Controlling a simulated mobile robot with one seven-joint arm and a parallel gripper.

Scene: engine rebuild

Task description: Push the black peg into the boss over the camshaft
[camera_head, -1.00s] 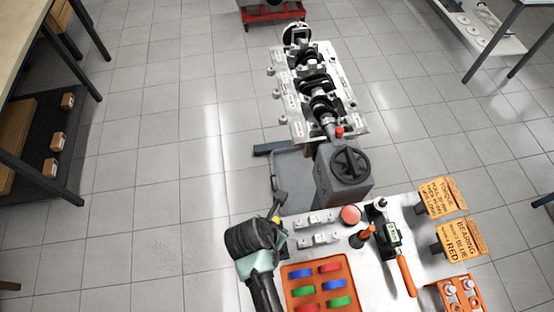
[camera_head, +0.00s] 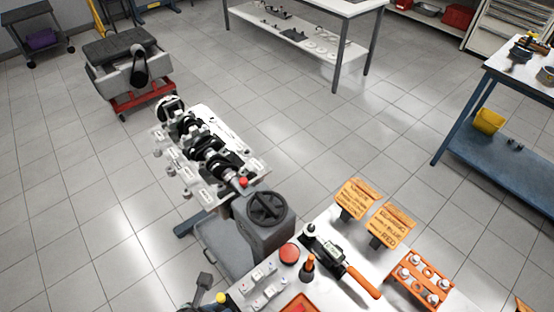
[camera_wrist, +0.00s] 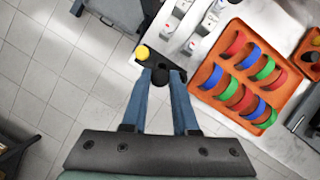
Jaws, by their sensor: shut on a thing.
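My gripper (camera_wrist: 164,76) is shut on a dark, rounded piece, apparently the black peg (camera_wrist: 160,73), at the fingertips in the wrist view. Most of the peg is hidden between the fingers. A yellow knob (camera_wrist: 142,52) shows just beside it. In the head view, only the top of my gripper area shows at the bottom edge, left of the bench. The engine block (camera_head: 243,147), with its black-lobed shaft (camera_head: 206,143), stands beyond the bench, well away from my gripper. I cannot make out the boss over the camshaft.
Open floor lies left of the engine.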

